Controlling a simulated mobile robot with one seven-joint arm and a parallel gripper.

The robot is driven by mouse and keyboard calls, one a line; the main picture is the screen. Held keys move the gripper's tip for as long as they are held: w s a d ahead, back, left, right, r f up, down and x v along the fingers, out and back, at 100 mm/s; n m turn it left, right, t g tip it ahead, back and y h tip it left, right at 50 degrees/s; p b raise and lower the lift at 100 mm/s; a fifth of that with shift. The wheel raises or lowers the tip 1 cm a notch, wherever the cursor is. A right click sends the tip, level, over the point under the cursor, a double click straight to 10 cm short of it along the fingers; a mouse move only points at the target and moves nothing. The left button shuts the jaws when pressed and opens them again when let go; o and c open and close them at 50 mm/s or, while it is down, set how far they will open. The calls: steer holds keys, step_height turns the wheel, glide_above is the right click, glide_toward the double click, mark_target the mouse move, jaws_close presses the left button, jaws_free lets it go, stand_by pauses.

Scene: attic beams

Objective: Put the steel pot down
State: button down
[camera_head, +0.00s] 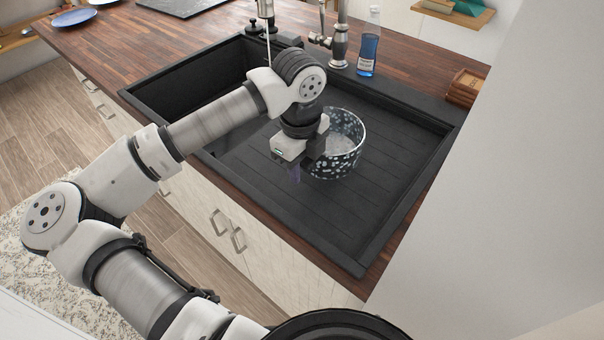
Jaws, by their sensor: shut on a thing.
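A round pot (345,158) with a dark, white-speckled outside and a pale grey inside is over the ribbed drainboard of the black sink (393,190). It looks upright. My gripper (305,170) points down at the pot's left side and is shut on its near-left wall or rim. The fingertips are partly hidden by the gripper body, so the exact contact is not visible. I cannot tell whether the pot's base touches the drainboard or hangs just above it.
A blue bottle (369,45) and a metal tap (339,40) stand behind the sink. A wooden block stack (464,88) sits at the right corner. A blue plate (74,17) is on the wooden counter (130,55). The drainboard right of the pot is clear.

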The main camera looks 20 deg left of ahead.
mark_target(302, 190)
step_height(302, 190, down, 4)
steer(key=shift+r+p, duration=0.1)
steer(key=shift+p, duration=0.3)
steer(key=shift+f+b, duration=0.3)
steer(key=shift+b, duration=0.05)
steer(key=c, duration=1.1)
jaws_free()
steer(key=shift+r, duration=0.1)
steer(key=shift+o, duration=0.2)
steer(key=shift+r, duration=0.1)
steer(key=shift+r+p, duration=0.2)
steer(key=shift+p, duration=0.2)
steer(key=r, duration=0.4)
steer(key=r+b, duration=0.1)
steer(key=r, duration=0.2)
steer(key=r+b, duration=0.1)
steer(key=r, duration=0.3)
steer(key=shift+s+a+r, duration=0.1)
steer(key=shift+s+r, duration=0.15)
steer(key=shift+r, duration=0.1)
